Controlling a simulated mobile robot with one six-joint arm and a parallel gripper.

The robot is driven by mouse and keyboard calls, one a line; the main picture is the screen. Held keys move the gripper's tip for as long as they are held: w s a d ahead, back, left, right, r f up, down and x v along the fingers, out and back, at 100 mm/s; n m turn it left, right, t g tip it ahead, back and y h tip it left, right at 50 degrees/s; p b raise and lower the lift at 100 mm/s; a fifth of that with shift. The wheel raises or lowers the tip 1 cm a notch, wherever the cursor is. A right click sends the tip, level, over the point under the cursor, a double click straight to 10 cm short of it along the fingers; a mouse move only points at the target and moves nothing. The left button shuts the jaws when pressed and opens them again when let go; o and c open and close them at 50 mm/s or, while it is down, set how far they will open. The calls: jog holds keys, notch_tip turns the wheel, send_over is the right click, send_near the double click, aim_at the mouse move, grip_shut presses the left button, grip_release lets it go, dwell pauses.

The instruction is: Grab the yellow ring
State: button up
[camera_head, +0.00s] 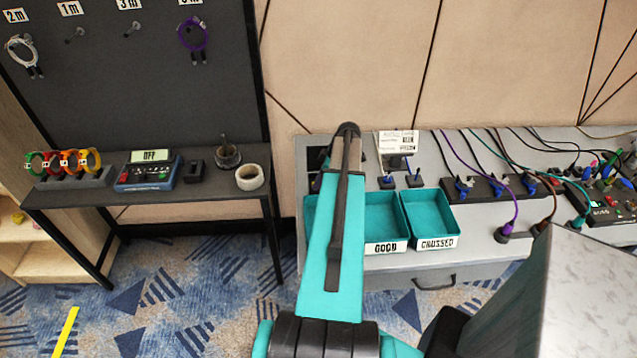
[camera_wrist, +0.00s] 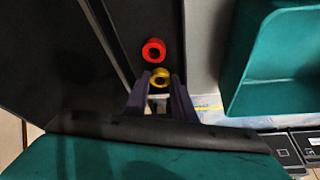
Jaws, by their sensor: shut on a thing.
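In the wrist view a small yellow ring (camera_wrist: 160,74) sits between the fingertips of my gripper (camera_wrist: 160,84), which is shut on it. A red ring (camera_wrist: 153,50) lies just beyond it, inside the same dark narrow compartment (camera_wrist: 137,22). The two rings are apart. In the head view my teal arm reaches toward the left end of the grey bench and hides the gripper and both rings.
Teal trays labelled GOOD (camera_head: 384,218) and CROSSED (camera_head: 428,212) stand right of my arm; one shows close by in the wrist view (camera_wrist: 275,75). Cables and plugs crowd the bench's right side. The black shelf (camera_head: 210,182) at left holds coloured loops (camera_head: 70,160) and a tester (camera_head: 148,172).

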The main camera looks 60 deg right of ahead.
notch_tip(320, 180, up, 10)
jog(key=b, duration=0.3)
jog(key=shift+f, duration=0.2)
dwell(0.8)
